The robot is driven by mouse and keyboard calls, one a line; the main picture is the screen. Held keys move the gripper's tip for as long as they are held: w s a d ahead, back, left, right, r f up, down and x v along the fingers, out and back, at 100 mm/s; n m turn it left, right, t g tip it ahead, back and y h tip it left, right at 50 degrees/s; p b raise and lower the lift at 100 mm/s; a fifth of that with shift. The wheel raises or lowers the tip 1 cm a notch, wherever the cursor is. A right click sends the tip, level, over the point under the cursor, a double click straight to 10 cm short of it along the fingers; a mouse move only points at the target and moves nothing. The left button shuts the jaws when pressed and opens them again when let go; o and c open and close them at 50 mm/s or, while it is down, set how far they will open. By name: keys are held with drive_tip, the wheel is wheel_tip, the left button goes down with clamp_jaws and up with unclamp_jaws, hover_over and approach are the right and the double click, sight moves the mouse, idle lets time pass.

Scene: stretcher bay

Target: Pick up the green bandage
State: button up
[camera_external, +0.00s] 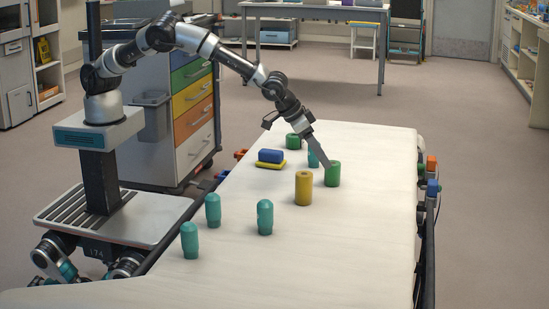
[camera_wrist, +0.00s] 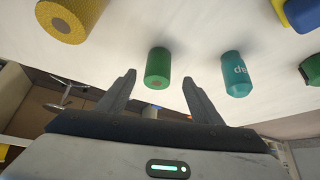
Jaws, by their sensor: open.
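The green bandage (camera_external: 332,174) is an upright roll on the stretcher's white sheet (camera_external: 340,245). In the wrist view it (camera_wrist: 158,65) appears between the tips of my gripper (camera_wrist: 160,78), slightly beyond them. My gripper (camera_external: 323,160) is open and empty, angled down close to the roll's upper left side in the outside view. I cannot tell whether it touches.
A yellow roll (camera_external: 303,188) stands close to the left of the green bandage. A teal bottle (camera_external: 313,157) stands just behind. A blue pack (camera_external: 270,155) lies on a yellow one (camera_external: 270,165). Several teal bottles stand nearer the front. The sheet's right side is clear.

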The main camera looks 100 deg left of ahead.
sight(332, 173)
drive_tip(key=b+x, duration=0.1)
drive_tip(key=x, duration=0.4)
drive_tip(key=shift+w+d, duration=0.1)
drive_tip(key=shift+w, duration=0.1)
drive_tip(key=c, duration=1.2)
drive_tip(key=shift+o, duration=0.2)
